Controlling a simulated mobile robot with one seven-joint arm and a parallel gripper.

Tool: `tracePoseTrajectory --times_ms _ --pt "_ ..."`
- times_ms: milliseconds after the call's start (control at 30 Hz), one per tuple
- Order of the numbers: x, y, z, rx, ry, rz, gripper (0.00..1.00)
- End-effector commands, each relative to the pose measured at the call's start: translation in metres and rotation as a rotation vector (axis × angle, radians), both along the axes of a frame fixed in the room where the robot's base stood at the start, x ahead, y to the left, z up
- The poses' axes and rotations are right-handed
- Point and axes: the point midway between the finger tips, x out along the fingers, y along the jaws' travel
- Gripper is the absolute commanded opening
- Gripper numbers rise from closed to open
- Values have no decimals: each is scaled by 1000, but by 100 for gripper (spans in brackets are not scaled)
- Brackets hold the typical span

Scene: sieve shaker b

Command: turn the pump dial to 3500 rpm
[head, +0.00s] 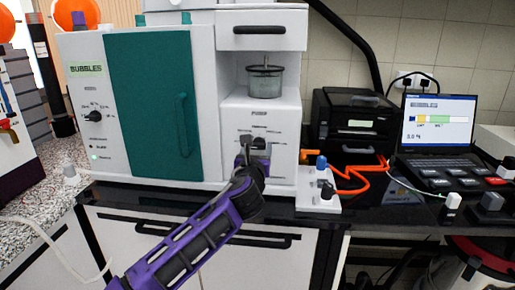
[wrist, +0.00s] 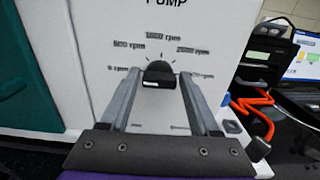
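The pump dial (wrist: 158,72) is a black knob on the white panel under the word PUMP, ringed by tick marks and blurred rpm labels. Readable labels (wrist: 163,37) run from about 500 rpm at upper left over 1500 rpm at top to 2500 rpm at upper right; the lower right label is partly hidden. My gripper (wrist: 159,80) is open, one grey finger on each side of the dial, with a small gap showing at each side. Where the dial points is unclear. In the head view my gripper (head: 254,150) covers part of the dial (head: 259,142).
A white machine with a green door (head: 150,105) stands to the left. To the right are a small block with knobs (head: 318,190), orange cables (head: 357,175), a black box (head: 350,120) and a laptop (head: 438,122).

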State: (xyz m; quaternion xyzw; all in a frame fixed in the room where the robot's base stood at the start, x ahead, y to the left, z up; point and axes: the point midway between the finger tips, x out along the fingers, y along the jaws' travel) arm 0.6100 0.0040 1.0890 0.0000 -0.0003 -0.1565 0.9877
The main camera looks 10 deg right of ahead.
Motion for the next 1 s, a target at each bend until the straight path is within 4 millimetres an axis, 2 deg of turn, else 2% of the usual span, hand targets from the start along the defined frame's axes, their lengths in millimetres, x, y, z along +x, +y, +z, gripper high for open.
tracePoseTrajectory --times_ms 33,300,333,667,1000 --pt "0 0 0 0 0 0 52" --pt "0 0 0 0 0 0 3" --pt "0 0 0 0 0 0 0" --pt "0 0 0 46 -14 0 0" --pt "0 -1 0 272 -86 0 0"
